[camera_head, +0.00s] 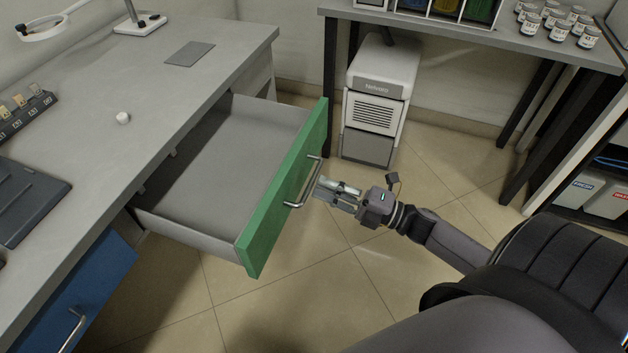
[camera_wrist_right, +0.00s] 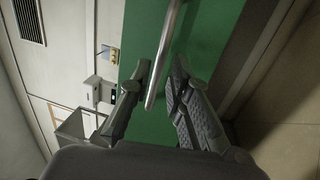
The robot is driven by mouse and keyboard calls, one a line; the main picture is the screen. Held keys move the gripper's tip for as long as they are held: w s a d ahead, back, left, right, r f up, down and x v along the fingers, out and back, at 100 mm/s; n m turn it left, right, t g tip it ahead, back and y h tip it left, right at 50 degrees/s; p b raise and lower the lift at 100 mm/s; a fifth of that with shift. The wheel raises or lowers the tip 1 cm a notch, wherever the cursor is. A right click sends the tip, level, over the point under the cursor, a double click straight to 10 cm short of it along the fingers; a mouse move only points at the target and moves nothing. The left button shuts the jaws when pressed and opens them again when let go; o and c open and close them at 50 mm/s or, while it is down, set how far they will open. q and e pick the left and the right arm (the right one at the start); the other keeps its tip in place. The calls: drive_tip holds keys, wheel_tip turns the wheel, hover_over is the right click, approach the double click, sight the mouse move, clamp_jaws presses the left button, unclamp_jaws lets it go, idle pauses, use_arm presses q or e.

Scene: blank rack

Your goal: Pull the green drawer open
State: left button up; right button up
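The green drawer (camera_head: 285,200) stands pulled well out from under the grey desk, and its grey inside looks empty. Its silver bar handle (camera_head: 304,186) is on the green front. My right gripper (camera_head: 322,188) is just in front of the handle, with its fingers pointing at the front. In the right wrist view the handle (camera_wrist_right: 164,62) runs between the two spread fingertips of my right gripper (camera_wrist_right: 160,75). The fingers look open, with gaps beside the bar. My left gripper is not in view.
A blue drawer (camera_head: 78,290) is shut at the lower left. A white and grey machine (camera_head: 378,90) stands on the floor beyond the green drawer. Tiled floor (camera_head: 330,270) is free in front of the drawer. A white cap (camera_head: 123,118) lies on the desk (camera_head: 170,85).

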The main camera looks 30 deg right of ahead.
drive_tip(key=v, duration=0.8)
